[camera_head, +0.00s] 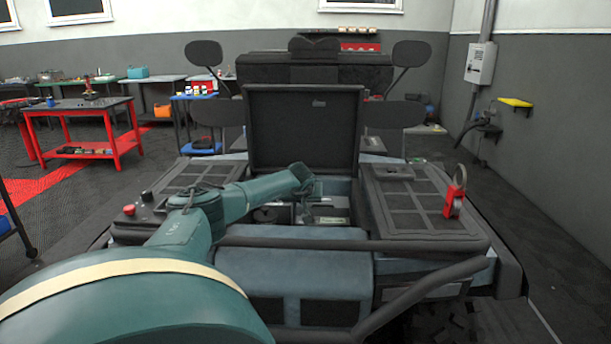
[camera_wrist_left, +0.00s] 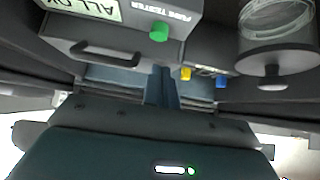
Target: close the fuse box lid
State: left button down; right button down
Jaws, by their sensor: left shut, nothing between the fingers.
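A large dark square lid (camera_head: 303,125) stands open and upright behind a compartment on the vehicle in the head view. It is the only open lid I can make out, and appears to be the fuse box lid. My left arm reaches in from the lower left, and my left gripper (camera_head: 308,208) points down into the compartment in front of the lid. In the left wrist view my left gripper (camera_wrist_left: 162,75) is shut and empty, near a box marked as a fuse tester (camera_wrist_left: 120,35) with a handle and green knob. My right gripper is not in view.
A clear jar (camera_wrist_left: 278,30) sits right of the tester in the left wrist view. Dark bars (camera_head: 300,243) cross the vehicle in front of the compartment. A red clamp-like item (camera_head: 455,192) stands on the right panel, and a red button (camera_head: 129,210) on the left.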

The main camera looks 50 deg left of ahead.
pick_arm(q)
jog(key=shift+s+d+f, duration=0.15)
jog(key=shift+d+f, duration=0.25)
jog(key=shift+f, duration=0.15)
jog(key=v, duration=1.3)
jog(key=shift+a+r+b, duration=0.25)
jog(key=shift+r+b, duration=0.05)
jog(key=shift+r, duration=0.3)
